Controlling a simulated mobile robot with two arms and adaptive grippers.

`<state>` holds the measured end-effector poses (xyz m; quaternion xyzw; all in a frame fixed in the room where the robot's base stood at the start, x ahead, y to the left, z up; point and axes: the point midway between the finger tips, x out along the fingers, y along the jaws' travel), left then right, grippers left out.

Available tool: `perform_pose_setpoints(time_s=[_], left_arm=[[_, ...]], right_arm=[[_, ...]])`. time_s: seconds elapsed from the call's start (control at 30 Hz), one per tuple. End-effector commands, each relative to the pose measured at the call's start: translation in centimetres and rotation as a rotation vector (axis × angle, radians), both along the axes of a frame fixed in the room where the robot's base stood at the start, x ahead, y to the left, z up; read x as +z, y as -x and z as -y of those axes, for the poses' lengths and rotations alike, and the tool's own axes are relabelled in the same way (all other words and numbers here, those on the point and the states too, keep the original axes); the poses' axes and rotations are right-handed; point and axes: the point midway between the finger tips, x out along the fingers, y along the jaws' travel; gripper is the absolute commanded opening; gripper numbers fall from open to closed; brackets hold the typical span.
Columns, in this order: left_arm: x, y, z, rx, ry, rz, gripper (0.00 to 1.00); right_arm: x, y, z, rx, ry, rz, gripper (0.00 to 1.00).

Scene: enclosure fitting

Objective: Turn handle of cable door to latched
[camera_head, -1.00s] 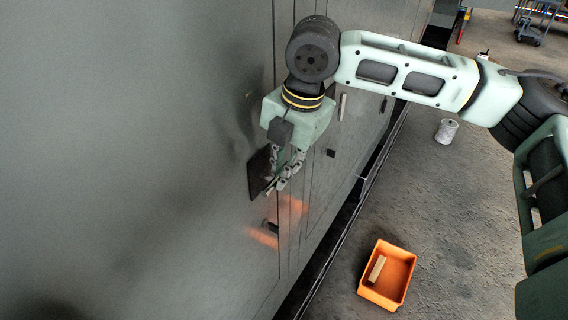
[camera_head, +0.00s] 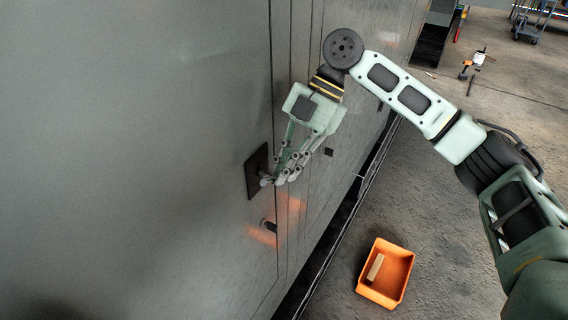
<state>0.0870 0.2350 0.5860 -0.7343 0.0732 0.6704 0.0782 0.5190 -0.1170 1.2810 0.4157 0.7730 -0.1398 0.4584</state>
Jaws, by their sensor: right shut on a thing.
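The cable door is part of the tall grey enclosure front (camera_head: 180,120); I cannot tell its exact outline. A dark handle plate (camera_head: 257,170) is set on the grey panel. My right gripper (camera_head: 279,181) is at this plate, its fingers shut on the handle (camera_head: 265,181), which is mostly hidden by the fingertips. The handle's exact angle cannot be told. Below it, a small dark knob (camera_head: 268,226) sticks out of the panel. My left gripper is not in view.
An orange bin (camera_head: 386,273) with a light wooden block (camera_head: 375,268) in it stands on the floor at the lower right. A small dark square (camera_head: 329,152) is on the panel right of the gripper. A blue cart (camera_head: 535,20) is far back.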

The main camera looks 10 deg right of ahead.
Motion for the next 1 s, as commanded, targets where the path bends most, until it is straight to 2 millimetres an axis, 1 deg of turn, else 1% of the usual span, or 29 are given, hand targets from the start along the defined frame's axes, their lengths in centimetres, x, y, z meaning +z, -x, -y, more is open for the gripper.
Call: perform_pose_setpoints(time_s=[0.03, 0.17, 0.37, 0.57, 0.73, 1.0], left_arm=[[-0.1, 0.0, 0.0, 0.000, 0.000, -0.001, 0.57], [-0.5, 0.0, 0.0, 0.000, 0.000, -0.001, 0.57], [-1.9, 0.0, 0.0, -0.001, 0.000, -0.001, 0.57], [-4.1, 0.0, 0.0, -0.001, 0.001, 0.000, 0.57], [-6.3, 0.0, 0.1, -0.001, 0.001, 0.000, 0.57], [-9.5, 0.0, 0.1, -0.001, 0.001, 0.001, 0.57]], right_arm=[[-0.4, -0.1, 0.0, -0.004, -0.035, -0.038, 0.00], [-0.9, -0.2, 0.0, -0.005, -0.123, -0.124, 0.00], [-1.7, -0.2, 0.0, -0.002, -0.259, -0.256, 0.00], [-2.6, -0.1, 0.0, -0.002, -0.392, -0.389, 0.00], [-3.1, 0.0, -0.1, 0.000, -0.497, -0.492, 0.00], [-3.6, 0.2, -0.2, 0.001, -0.628, -0.624, 0.00]])
